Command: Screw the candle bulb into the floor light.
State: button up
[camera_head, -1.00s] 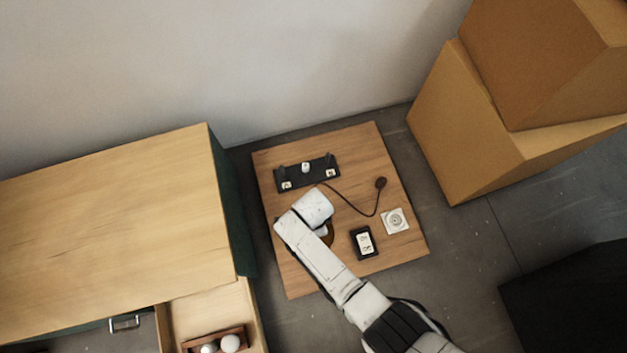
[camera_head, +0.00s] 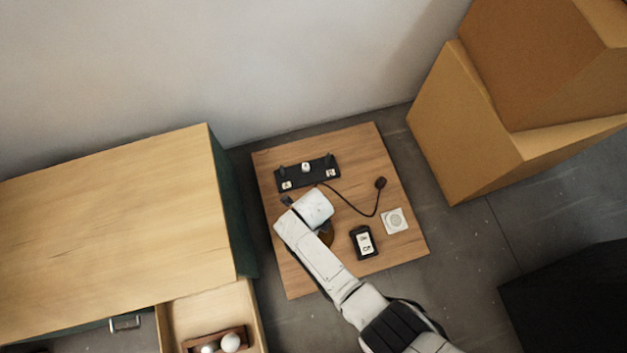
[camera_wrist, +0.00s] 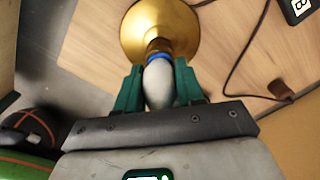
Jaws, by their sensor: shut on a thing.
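In the wrist view the candle bulb (camera_wrist: 158,86) is white and pointed, with a blue band at its neck. My gripper (camera_wrist: 158,73) has its green fingers shut on both sides of it. The bulb's neck end meets the socket of the brass floor light (camera_wrist: 160,22); the two look in line. I cannot tell how deep the bulb sits. In the head view my wrist hides the bulb and most of the gripper.
The wooden board (camera_head: 400,250) also holds a black rack (camera_head: 308,174), a cord with a dark plug (camera_head: 381,183), an On/Off box (camera_head: 364,243) and a white wall socket (camera_head: 395,221). An open drawer (camera_head: 205,305) is at left, cardboard boxes (camera_head: 480,150) at right.

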jog(key=o, duration=1.1)
jog(key=shift+o, duration=0.2)
jog(key=n, duration=0.5)
jog(key=shift+n, duration=0.4)
jog(key=n, duration=0.5)
jog(key=shift+n, duration=0.4)
jog(key=n, duration=0.6)
jog(key=shift+p, duration=0.3)
jog(key=n, duration=0.6)
jog(key=shift+c, duration=0.3)
